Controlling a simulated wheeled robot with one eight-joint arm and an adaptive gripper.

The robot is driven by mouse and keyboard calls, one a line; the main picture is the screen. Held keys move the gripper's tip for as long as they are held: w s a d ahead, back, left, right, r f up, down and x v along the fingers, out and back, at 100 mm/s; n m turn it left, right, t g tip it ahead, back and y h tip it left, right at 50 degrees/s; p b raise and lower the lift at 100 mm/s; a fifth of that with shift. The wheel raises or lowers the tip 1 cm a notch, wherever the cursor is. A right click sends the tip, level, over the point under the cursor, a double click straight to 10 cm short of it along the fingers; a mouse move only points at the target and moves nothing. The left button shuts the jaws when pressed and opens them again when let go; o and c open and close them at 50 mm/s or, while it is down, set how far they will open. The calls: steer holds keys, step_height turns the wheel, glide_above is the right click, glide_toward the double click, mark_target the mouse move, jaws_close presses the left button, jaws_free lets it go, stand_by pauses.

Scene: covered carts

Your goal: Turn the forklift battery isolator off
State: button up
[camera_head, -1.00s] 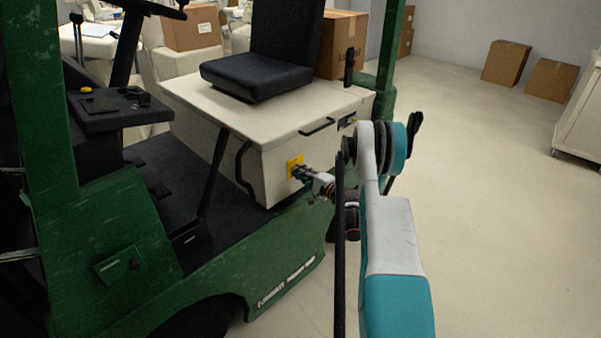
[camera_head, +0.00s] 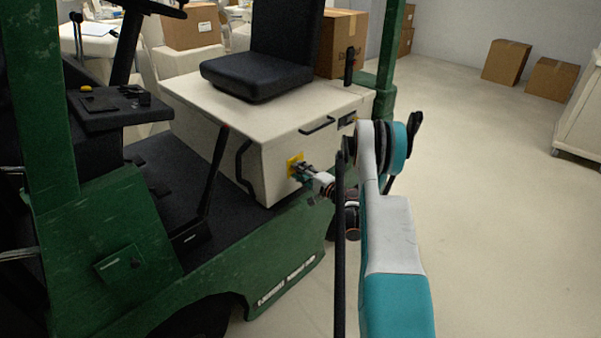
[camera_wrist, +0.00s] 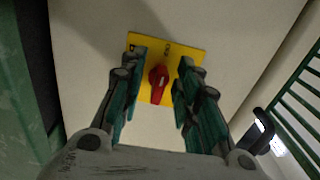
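The battery isolator is a red rotary handle (camera_wrist: 158,84) on a yellow plate (camera_wrist: 178,53), mounted on the cream battery housing (camera_head: 283,151) under the seat of the green forklift. In the head view the yellow plate (camera_head: 292,162) shows just beyond my gripper (camera_head: 304,172), which hides the red handle. In the wrist view my gripper (camera_wrist: 157,95) is open, with one finger on each side of the red handle and a gap on both sides. The fingertips overlap the plate in the picture. The plate's markings are too small to read.
A black grab handle (camera_head: 244,168) is on the housing's left edge, and a black lever (camera_head: 213,175) rises from the forklift floor. A black bar handle (camera_head: 317,125) is near the housing's top. Open floor (camera_head: 500,230) lies to the right.

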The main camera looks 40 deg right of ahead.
steer(key=s, duration=0.7)
steer(key=shift+s+d, duration=0.25)
steer(key=shift+d, duration=0.05)
stand_by(0.4)
